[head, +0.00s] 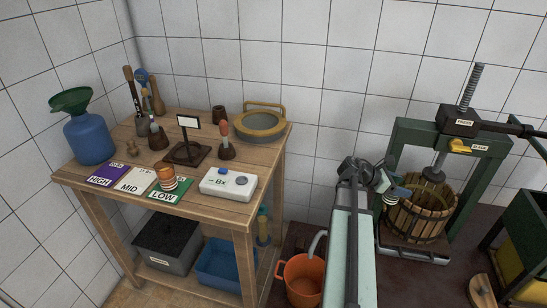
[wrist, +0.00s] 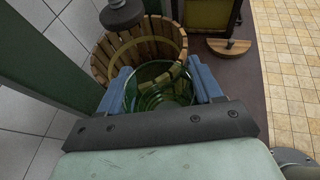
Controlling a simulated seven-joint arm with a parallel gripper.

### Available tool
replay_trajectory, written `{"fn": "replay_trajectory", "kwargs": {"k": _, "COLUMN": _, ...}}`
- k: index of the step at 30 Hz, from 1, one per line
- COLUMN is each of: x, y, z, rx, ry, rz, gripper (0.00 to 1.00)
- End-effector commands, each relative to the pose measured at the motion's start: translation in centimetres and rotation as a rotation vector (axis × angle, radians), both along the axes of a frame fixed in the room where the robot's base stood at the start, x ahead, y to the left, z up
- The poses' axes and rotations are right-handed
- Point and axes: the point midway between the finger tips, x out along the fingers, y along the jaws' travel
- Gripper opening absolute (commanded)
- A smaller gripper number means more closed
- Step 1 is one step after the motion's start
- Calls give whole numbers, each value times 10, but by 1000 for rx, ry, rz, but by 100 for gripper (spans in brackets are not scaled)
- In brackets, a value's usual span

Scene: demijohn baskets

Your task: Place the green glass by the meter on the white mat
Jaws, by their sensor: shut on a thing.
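My gripper (wrist: 160,84) is shut on a green glass (wrist: 158,100), with a blue finger on each side of it. The glass is clear green and its round rim faces the wrist camera. In the head view my gripper (head: 394,194) is by the wooden press basket, well right of the table; the glass is hard to make out there. The white mat (head: 131,183), marked MID, lies on the table between a purple HIGH mat (head: 105,175) and a green LOW mat (head: 163,196). The white meter (head: 228,184), marked Bx, sits right of the mats.
An orange-banded glass (head: 167,178) stands around the LOW mat's back edge. A black stand (head: 187,153), brushes and a round sieve (head: 261,123) fill the table's back. The green-framed press (head: 398,150) with its slatted basket (head: 421,215) is close to my gripper. An orange bucket (head: 303,280) stands below.

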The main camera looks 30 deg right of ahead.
Motion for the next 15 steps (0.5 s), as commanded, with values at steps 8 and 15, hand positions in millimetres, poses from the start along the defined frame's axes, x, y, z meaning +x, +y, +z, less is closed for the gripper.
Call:
{"fn": "replay_trajectory", "kwargs": {"k": 8, "x": 74, "y": 47, "z": 22, "rx": -2, "ry": 1, "rz": 175, "gripper": 24}}
{"fn": "replay_trajectory", "kwargs": {"k": 15, "x": 132, "y": 97, "z": 41, "rx": -2, "ry": -1, "rz": 331, "gripper": 24}}
